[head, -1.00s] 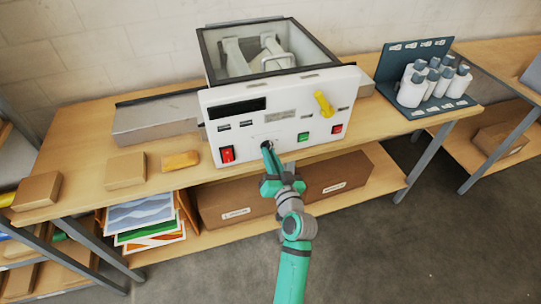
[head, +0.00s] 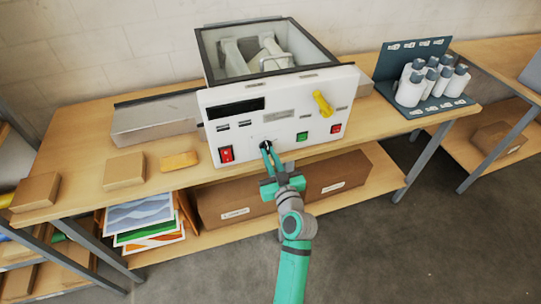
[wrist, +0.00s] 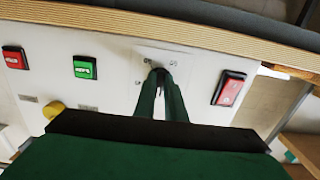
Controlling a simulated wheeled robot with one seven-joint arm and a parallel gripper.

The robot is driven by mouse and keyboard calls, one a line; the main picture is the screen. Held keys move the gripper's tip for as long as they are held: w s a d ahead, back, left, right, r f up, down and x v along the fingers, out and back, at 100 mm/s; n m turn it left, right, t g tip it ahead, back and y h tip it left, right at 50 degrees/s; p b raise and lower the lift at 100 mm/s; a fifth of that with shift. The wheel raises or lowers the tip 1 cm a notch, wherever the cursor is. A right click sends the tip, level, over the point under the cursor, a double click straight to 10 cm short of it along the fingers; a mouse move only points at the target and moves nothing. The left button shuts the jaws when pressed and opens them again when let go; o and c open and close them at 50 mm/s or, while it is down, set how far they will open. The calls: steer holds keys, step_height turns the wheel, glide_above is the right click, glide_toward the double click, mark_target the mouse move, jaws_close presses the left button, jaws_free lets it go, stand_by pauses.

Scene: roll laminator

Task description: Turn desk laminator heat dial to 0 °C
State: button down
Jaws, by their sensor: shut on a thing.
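The laminator (head: 280,120) is a white-fronted machine on the bench, with a clear-topped box above its front panel. My gripper (head: 266,146) reaches the lower middle of the panel, its two green fingers shut on the small dark heat dial (head: 267,143). The wrist view shows the panel upside down, with my gripper (wrist: 160,78) at the dial and the fingers hiding most of it. Small marks stand around the dial on a pale plate (wrist: 150,55). The dial's pointer and the mark it faces are too small and covered to read.
A red rocker switch (head: 226,154) is left of the dial; a green button (head: 303,137) and a red button (head: 336,129) are to its right. A yellow handle (head: 322,103) sticks out above them. A bottle rack (head: 412,60) and small boxes stand on the bench.

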steer(key=shift+s+f, duration=0.1)
steer(key=shift+f, duration=0.05)
steer(key=c, duration=1.8)
jaws_free()
steer(key=shift+d, duration=0.1)
steer(key=v, duration=1)
steer(key=shift+s, duration=0.4)
